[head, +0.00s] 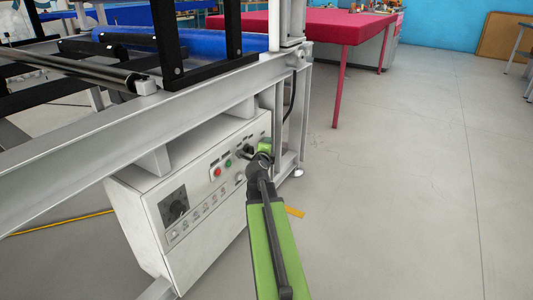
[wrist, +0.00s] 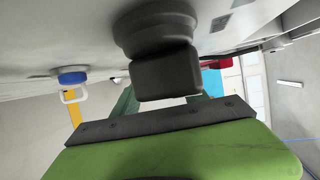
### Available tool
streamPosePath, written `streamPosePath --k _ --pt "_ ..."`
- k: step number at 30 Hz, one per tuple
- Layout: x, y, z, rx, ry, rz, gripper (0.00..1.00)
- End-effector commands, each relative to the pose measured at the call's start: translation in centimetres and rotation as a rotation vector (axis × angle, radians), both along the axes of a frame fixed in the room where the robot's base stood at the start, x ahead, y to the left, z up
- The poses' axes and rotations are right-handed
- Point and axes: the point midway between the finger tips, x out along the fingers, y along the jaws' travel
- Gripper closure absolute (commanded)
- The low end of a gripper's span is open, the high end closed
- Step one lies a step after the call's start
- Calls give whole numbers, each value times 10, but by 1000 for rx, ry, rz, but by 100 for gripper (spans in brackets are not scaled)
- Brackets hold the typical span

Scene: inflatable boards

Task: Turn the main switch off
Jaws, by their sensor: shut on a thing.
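The main switch, a black rotary knob (wrist: 165,68) with a block-shaped handle, sticks out from the pale control panel at the top of the wrist view. My gripper (wrist: 163,96) has a green finger on each side of the handle and is shut on it. The fingers are partly hidden behind the handle and a dark bar. In the head view the knob (head: 246,150) is mostly hidden by my gripper (head: 263,152), at the right end of the control box (head: 200,245). The switch's position markings are not readable.
Red (head: 217,172) and green (head: 228,162) buttons sit left of the knob. A grey machine frame (head: 110,120) overhangs the box. The floor to the right is clear, up to a red table (head: 300,27).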

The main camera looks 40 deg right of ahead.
Motion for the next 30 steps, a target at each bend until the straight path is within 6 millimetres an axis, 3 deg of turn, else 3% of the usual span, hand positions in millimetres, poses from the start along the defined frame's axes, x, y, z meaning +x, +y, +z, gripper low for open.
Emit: streamPosePath --k 11,12,17,26,30 --pt "-2 -2 0 -5 2 -5 90" --pt "-2 -2 0 -5 2 -5 48" --pt "-1 -2 0 -4 2 -3 27" --pt "-1 1 1 -4 1 -1 27" --pt "-8 15 7 -4 1 -2 27"
